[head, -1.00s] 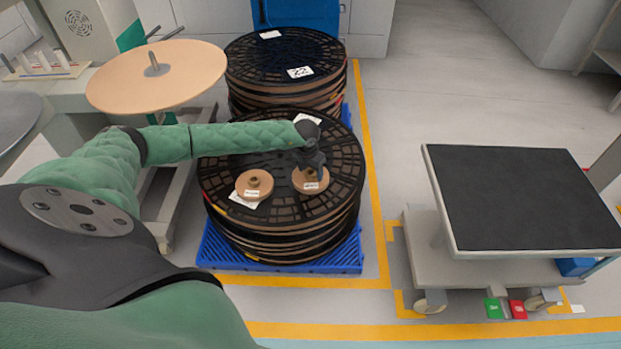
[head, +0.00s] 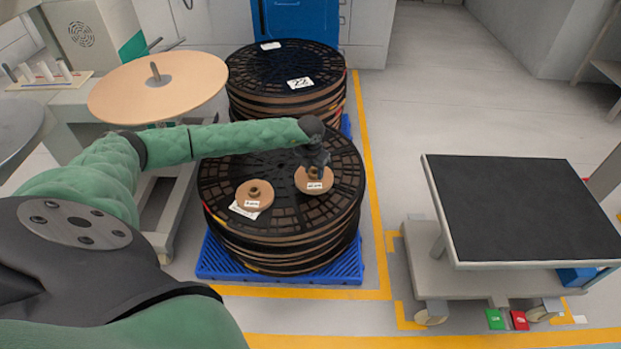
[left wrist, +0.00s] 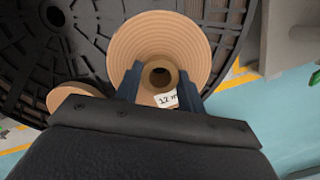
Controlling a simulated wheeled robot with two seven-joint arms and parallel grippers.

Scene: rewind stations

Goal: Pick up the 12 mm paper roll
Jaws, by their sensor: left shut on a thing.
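A tan paper roll with a raised core shows in the left wrist view (left wrist: 190,45), its label reading "12 m" with the rest hidden. It also shows in the head view (head: 314,182), at the right of the front stack of black reels (head: 282,215). My left gripper (left wrist: 158,85) is shut on the roll's core, one dark finger on each side; its fingertips also show in the head view (head: 316,170). A second tan roll (head: 254,195) with a white label lies to the left on the reels. I cannot tell whether the held roll touches the reel top. My right gripper is not in view.
The reels stand on a blue pallet (head: 290,268), with a second reel stack (head: 285,70) behind. A cart with a black top (head: 520,205) stands at the right. A large tan disc (head: 160,85) is at the left. Open floor (head: 460,90) lies at the back right.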

